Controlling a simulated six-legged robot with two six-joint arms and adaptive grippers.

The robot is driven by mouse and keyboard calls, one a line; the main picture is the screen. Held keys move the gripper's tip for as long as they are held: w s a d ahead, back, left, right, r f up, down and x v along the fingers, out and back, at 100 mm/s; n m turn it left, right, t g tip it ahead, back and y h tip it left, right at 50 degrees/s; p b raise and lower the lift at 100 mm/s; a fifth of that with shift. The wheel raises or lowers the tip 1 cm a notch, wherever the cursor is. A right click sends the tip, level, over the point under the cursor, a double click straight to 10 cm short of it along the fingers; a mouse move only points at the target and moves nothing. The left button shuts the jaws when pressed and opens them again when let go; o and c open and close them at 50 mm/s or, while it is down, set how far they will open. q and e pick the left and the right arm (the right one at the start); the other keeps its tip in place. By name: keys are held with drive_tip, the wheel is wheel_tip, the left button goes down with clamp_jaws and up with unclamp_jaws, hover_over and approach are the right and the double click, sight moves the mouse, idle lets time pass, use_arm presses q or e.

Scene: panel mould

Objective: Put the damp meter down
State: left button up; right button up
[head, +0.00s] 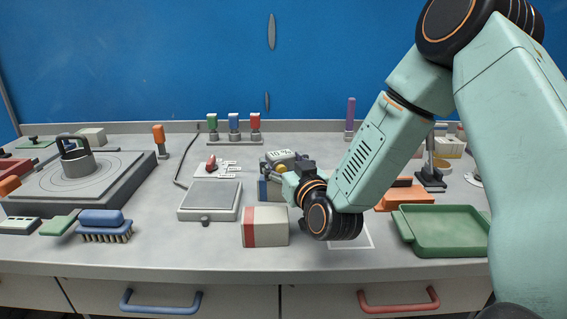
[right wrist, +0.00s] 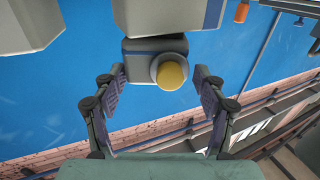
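My left gripper is not in view.
A red-and-white box (head: 265,226) stands in front of the gripper. A scale (head: 210,201) is to its left. A white outline (head: 362,238) on the counter is partly behind my wrist. A green tray (head: 442,232) is on the right. The front counter strip is clear.

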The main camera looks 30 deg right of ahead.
drive_tip(key=shift+o, duration=0.6)
drive_tip(key=shift+w+d+f, duration=0.2)
drive_tip(key=s+a+p, duration=0.2)
drive_tip(key=s+p, duration=0.1)
drive_tip(key=s, duration=0.9)
drive_tip(key=shift+a+r+p, duration=0.1)
drive_tip(key=shift+p, duration=0.2)
idle(0.7)
